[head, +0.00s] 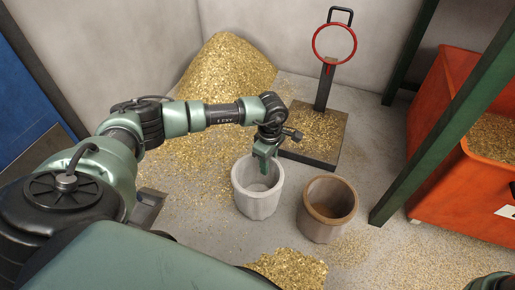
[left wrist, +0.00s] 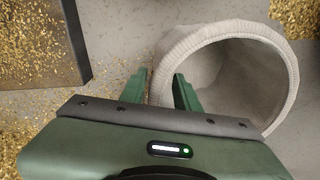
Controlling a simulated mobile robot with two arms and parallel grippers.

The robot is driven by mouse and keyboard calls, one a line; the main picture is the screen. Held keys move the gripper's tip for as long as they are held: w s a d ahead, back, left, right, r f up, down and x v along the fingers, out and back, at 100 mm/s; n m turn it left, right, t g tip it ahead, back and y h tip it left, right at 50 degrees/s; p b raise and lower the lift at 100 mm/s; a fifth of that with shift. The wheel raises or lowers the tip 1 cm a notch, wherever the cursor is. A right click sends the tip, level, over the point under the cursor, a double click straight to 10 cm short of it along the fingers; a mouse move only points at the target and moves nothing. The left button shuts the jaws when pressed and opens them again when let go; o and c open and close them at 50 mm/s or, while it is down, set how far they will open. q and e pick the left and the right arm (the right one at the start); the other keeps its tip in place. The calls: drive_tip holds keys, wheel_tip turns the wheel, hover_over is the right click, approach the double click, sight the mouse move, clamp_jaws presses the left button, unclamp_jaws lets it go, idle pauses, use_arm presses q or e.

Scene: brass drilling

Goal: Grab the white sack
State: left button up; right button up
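The white sack (head: 258,204) is an open, round, pale fabric container standing upright on the floor, looking empty. It fills the right of the left wrist view (left wrist: 275,75). My left gripper (head: 264,166) is at its top rim. In the left wrist view its two fingers (left wrist: 161,78) are apart, one outside the sack and one inside the opening, with the sack's wall between them. Whether either finger touches the wall is unclear.
A brown sack (head: 325,210) stands just right of the white one. Behind is a stand with a red ring (head: 335,42) on a dark base (head: 318,150). A pile of brass chips (head: 230,68) lies at the back. An orange bin (head: 440,170) and green post are right.

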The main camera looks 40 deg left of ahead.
use_arm(q)
clamp_jaws()
idle(1.4)
